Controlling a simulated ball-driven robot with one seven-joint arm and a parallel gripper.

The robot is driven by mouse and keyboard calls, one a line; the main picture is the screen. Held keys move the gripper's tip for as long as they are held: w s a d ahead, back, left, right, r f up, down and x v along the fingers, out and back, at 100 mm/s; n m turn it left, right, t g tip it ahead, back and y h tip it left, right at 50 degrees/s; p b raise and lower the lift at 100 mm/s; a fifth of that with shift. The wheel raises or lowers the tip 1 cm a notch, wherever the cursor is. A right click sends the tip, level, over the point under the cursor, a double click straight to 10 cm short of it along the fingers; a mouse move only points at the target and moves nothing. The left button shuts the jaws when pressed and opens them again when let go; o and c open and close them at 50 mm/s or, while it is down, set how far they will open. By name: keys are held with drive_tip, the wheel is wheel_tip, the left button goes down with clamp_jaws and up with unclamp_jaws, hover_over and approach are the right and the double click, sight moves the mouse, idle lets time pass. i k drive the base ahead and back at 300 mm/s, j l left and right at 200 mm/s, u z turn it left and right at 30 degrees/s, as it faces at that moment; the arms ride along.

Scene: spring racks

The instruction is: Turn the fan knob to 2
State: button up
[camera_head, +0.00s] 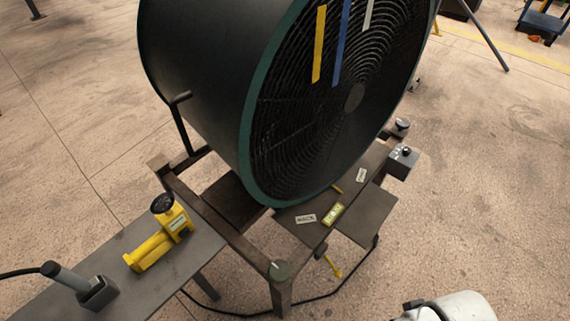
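The large drum fan (205,90) stands on a dark metal frame, with its round grille (300,110) facing right and toward me. A small grey box (403,162) sits at the right side of the frame. A dark knob-like piece (406,151) is on top of it. It is too small to read any numbers or its setting, and I cannot be sure it is the fan knob. A white rounded part of my arm (455,306) shows at the bottom right, well apart from the box. My gripper's fingers are not visible.
A grey bench (200,257) at lower left holds a yellow tool (160,243) and a grey-handled tool (70,280). Labels, including one (306,219), lie on the frame's plate (365,215). A black cable (325,293) runs along the floor. Floor right of the frame is clear.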

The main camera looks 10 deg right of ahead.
sight(406, 151)
drive_tip(key=i+l, duration=0.85)
drive_tip(key=l, duration=0.25)
